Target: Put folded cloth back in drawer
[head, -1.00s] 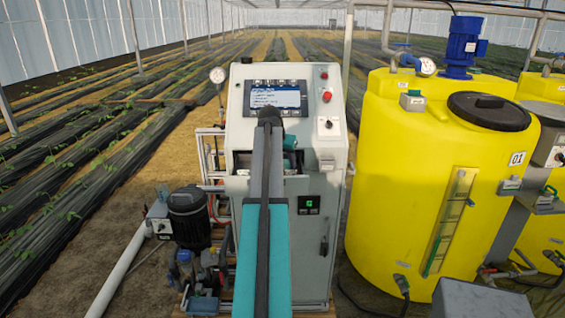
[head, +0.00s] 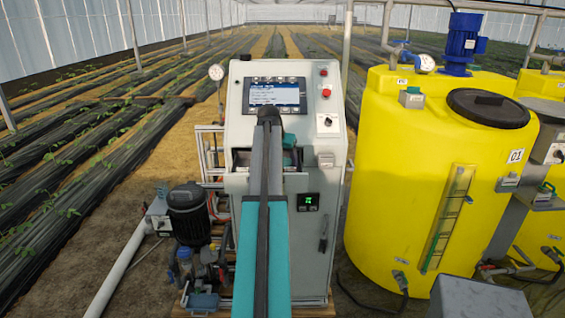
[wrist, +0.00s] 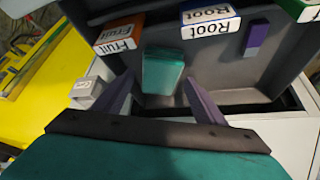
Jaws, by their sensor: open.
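A teal folded cloth (wrist: 163,72) shows in the wrist view, on the floor of the open grey drawer (wrist: 235,82). My gripper (wrist: 158,79) is open, with one purple-grey finger to each side of the cloth in the picture. A gap shows between the cloth and each finger. I cannot tell whether the fingertips are level with the cloth or above it. In the head view the drawer (head: 241,160) protrudes from the grey control cabinet (head: 240,110), and my own arm hides the gripper and much of the drawer.
The drawer also holds an orange "Fruit" box (wrist: 119,34), a blue "Root" box (wrist: 210,19), a green box (wrist: 305,10) and a small purple-and-white block (wrist: 256,38). A yellow tank (head: 400,190) stands close to the cabinet's right. A pump (head: 188,212) stands at lower left.

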